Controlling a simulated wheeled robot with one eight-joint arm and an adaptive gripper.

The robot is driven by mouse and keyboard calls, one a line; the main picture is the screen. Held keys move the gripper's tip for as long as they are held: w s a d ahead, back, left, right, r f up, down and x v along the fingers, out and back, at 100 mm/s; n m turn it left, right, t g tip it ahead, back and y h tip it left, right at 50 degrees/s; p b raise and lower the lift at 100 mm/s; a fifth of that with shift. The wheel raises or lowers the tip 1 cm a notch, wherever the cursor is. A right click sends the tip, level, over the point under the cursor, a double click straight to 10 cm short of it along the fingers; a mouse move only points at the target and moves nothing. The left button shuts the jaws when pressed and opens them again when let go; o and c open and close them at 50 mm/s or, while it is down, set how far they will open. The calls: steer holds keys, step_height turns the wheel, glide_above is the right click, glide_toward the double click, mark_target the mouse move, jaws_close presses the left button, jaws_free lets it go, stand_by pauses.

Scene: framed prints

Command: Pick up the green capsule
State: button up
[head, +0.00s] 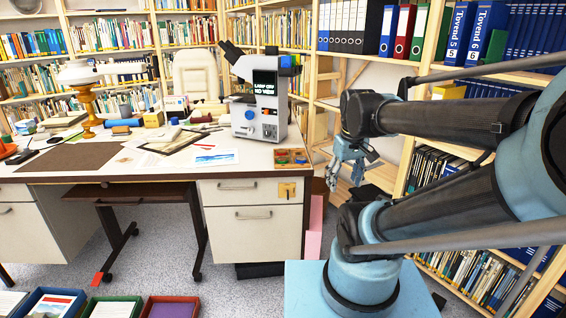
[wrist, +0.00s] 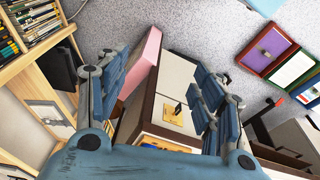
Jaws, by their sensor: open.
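I cannot make out a green capsule for certain in either view. A small wooden tray (head: 279,165) with green and orange contents lies at the desk's right front corner; the contents are too small to tell apart. My gripper (head: 349,172) hangs to the right of the desk, past its right edge, apart from the tray. In the wrist view my gripper (wrist: 168,82) has its two blue fingers spread wide, with nothing held between them. Between and beyond the fingers show the desk's drawer front and a pink panel (wrist: 141,65).
The white desk (head: 250,168) carries a grey microscope-like machine (head: 258,97), an orange lamp (head: 88,108), papers and a blue cylinder (head: 121,130). Bookshelves (head: 455,142) stand close on the right. Coloured boxes (head: 112,307) lie on the floor at front left.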

steer(key=w+a+r+n, duration=0.45)
steer(key=w+r, duration=0.25)
steer(key=w, duration=0.2)
step_height(320, 180, up, 5)
steer(key=n+g, duration=0.2)
steer(key=n, duration=0.9)
glide_above(282, 157)
step_height(282, 157, down, 17)
steer(key=shift+s+r, duration=0.1)
steer(key=shift+r, duration=0.05)
steer(key=shift+c, duration=0.2)
steer(key=c, duration=1.1)
